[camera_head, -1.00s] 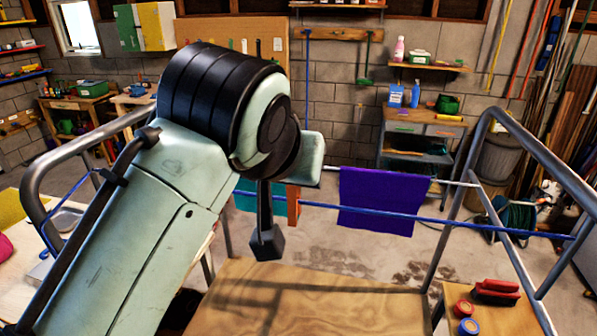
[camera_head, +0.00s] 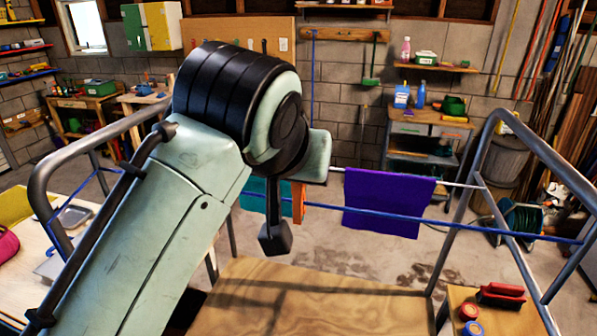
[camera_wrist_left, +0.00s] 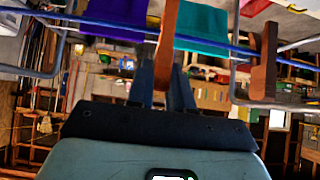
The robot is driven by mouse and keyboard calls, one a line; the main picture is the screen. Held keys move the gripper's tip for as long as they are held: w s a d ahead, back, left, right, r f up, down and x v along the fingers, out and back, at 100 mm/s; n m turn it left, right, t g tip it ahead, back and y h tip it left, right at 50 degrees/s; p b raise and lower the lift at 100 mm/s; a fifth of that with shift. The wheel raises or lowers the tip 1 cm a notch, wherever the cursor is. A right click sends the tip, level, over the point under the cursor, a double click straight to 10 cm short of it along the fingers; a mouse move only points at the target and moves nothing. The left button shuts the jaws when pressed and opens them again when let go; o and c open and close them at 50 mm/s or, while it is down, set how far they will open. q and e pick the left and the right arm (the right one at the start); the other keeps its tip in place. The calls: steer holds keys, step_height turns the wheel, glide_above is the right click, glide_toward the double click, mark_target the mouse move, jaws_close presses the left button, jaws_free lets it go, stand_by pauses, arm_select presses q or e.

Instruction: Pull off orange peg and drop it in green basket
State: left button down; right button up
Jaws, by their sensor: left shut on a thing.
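An orange peg (camera_head: 298,203) hangs at the rail between the teal cloth (camera_head: 256,196) and the purple cloth (camera_head: 388,203). My left arm reaches in from the left, and its wrist stands in front of the rail near the peg. In the left wrist view my left gripper (camera_wrist_left: 163,75) is shut on the orange peg (camera_wrist_left: 167,42), which sticks up from between the fingers. Another brownish peg (camera_wrist_left: 262,62) shows beyond the teal cloth in the wrist view. I cannot make out a green basket. My right gripper is out of view.
A wooden board (camera_head: 320,295) lies in front. A small table at the lower right holds a red brush (camera_head: 500,293) and small round items (camera_head: 468,312). A workbench (camera_head: 425,125) stands behind.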

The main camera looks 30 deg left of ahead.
arm_select(q)
steer(key=shift+w+r, duration=0.1)
steer(key=shift+r, duration=1.05)
steer(key=shift+a+r, duration=0.15)
steer(key=shift+r, duration=1.4)
